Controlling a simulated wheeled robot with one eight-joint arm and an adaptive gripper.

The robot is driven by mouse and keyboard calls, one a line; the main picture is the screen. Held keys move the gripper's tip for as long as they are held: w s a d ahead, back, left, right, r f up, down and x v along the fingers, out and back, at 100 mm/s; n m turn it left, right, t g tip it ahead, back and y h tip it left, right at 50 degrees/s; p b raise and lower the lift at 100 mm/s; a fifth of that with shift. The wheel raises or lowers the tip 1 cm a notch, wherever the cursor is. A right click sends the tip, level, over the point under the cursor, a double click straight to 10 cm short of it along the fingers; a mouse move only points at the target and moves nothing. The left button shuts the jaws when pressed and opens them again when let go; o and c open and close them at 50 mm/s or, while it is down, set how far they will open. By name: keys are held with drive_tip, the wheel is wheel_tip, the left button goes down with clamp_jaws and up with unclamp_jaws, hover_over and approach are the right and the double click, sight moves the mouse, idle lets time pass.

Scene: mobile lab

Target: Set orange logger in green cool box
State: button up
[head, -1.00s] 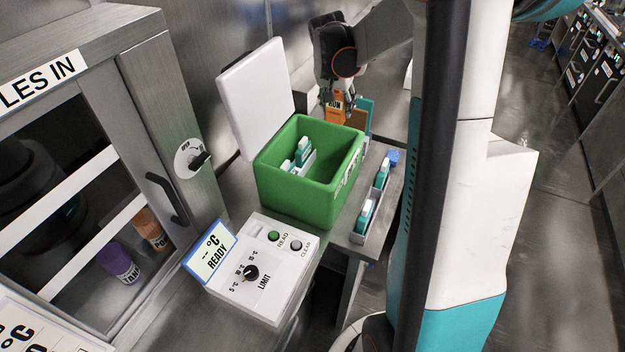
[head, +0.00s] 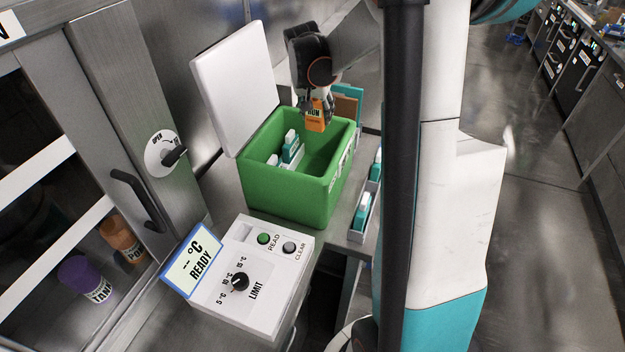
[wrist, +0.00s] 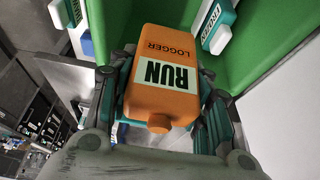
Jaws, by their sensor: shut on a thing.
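The orange logger (head: 315,117), labelled RUN, is held by my gripper (head: 316,108) over the far right part of the green cool box (head: 286,195). In the wrist view, the orange logger (wrist: 162,75) sits between both fingers of my gripper (wrist: 165,95), with green box walls behind it. The box is open, its white lid (head: 236,85) raised at the back left. White-and-teal items (head: 290,150) stand inside on the left; the right part of its inside looks empty. I cannot tell whether the logger's lower end is below the rim.
A white control unit (head: 262,285) with a READY display (head: 192,262) stands in front of the box. A rack with white-and-teal items (head: 362,218) is at its right. A steel cabinet (head: 115,110) with a handle fills the left.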

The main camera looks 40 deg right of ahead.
wheel_tip(320, 180, down, 19)
drive_tip(key=b, duration=0.6)
drive_tip(key=shift+f, duration=0.15)
drive_tip(key=shift+f, duration=0.15)
drive_tip(key=o, duration=1.2)
drive_tip(key=p+v, duration=0.4)
drive_tip(key=v, duration=0.8)
